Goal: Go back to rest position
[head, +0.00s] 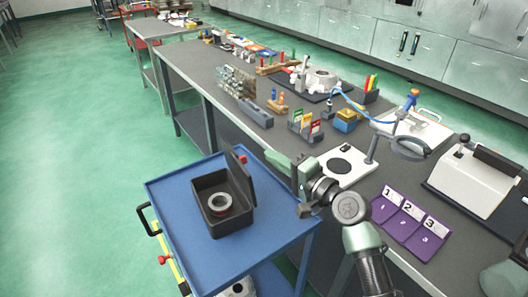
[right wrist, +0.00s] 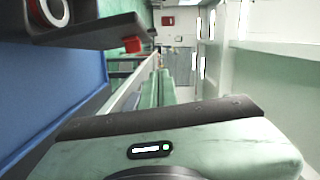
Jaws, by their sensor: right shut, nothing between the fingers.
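My right gripper (head: 299,164) is in the head view, above the gap between the right edge of the blue cart and the workbench. Its fingers are shut and empty. In the right wrist view its pale green hand (right wrist: 190,145) fills the bottom, and the fingers (right wrist: 158,90) stand close together. It is apart from the open black box (head: 233,222), which lies to its left on the cart. A metal ring part (head: 220,203) lies in the box. My left gripper is not in view.
The blue cart top (head: 180,190) is otherwise clear. On the grey bench stand a white plate with a stand (head: 345,168), purple numbered trays (head: 408,215), a card holder (head: 305,125) and a white machine (head: 475,180). Green floor (head: 70,150) is free at left.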

